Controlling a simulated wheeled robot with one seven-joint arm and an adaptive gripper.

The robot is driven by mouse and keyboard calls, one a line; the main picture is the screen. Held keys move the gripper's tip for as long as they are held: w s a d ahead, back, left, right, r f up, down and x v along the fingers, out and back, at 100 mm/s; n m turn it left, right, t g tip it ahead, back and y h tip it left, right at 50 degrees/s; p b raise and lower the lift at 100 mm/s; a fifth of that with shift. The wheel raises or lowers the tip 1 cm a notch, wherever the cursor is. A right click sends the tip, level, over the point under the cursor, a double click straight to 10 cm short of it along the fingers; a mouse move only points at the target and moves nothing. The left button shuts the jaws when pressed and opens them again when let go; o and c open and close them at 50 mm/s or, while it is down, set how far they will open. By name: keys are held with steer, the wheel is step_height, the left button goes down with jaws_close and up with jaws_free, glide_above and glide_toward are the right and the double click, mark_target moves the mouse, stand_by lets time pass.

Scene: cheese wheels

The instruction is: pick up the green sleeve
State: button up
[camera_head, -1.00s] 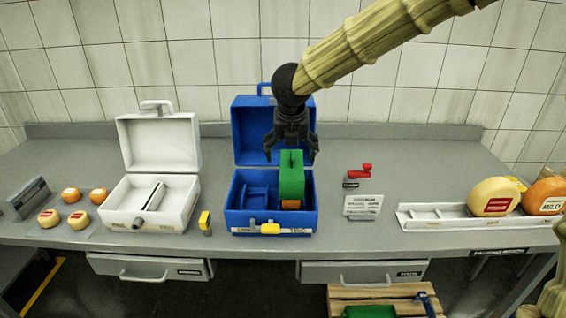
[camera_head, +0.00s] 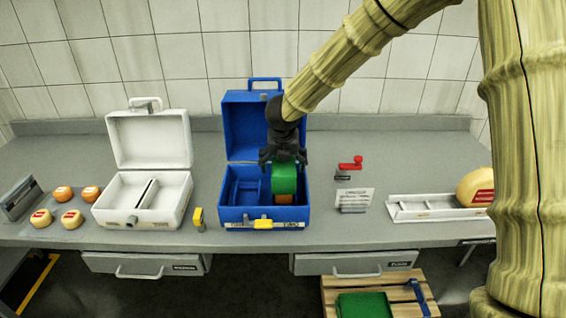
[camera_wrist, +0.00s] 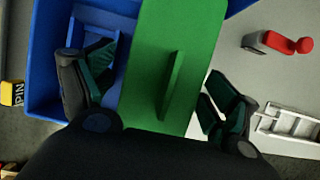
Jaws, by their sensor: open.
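The green sleeve (camera_head: 284,182) stands in the right part of the open blue case (camera_head: 237,214), with something orange (camera_head: 285,199) showing below it. In the wrist view the green sleeve (camera_wrist: 150,60) has a flat top with a raised rib along it. My gripper (camera_head: 283,158) is right above the sleeve, at its upper end. In the wrist view my gripper (camera_wrist: 160,92) is open, one finger on each side of the sleeve. The left finger is over the case's inside, the right one near its right side. I cannot tell whether either finger touches the sleeve.
The blue lid stands upright behind my gripper. An open white case (camera_head: 165,205) and small cheeses (camera_head: 71,219) are at left. A red-handled item (camera_head: 351,163), a sign (camera_head: 352,198) and a white rack (camera_head: 430,208) are at right. A crate (camera_head: 410,292) stands below the counter.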

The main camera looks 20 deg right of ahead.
steer(key=shift+d+f, duration=0.15)
steer(key=shift+f, duration=0.2)
steer(key=c, duration=1.1)
steer(key=shift+w, duration=0.1)
